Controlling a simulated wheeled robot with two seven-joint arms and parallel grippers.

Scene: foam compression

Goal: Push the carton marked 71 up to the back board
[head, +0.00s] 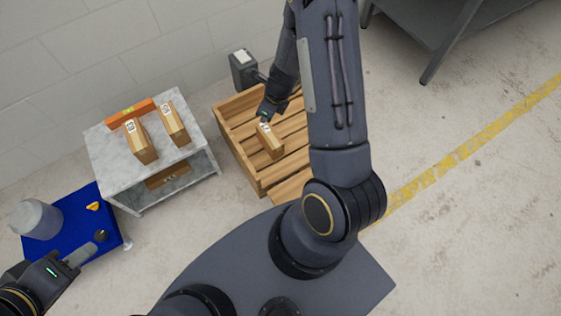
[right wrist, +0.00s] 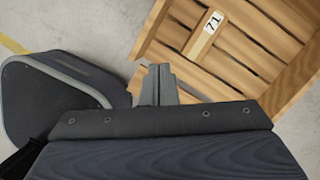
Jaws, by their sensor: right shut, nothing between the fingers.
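The carton marked 71 (right wrist: 205,37) is a tan block with a white label, lying on the slatted floor of a wooden crate. In the head view the carton (head: 272,144) lies in the crate's left half. A raised board (head: 237,105) runs along the crate's far edge, with a gap between it and the carton. My right gripper (head: 265,113) is by the carton's labelled end; I cannot tell whether it touches. In the right wrist view its fingers (right wrist: 158,72) are together and empty. My left gripper (head: 84,252) is at the lower left, far from the crate; its finger gap is unclear.
A marble-topped table (head: 105,160) left of the crate carries two cartons and an orange box (head: 130,112). A blue surface (head: 65,215) with a grey container (head: 36,219) is beside my left gripper. Right floor is open.

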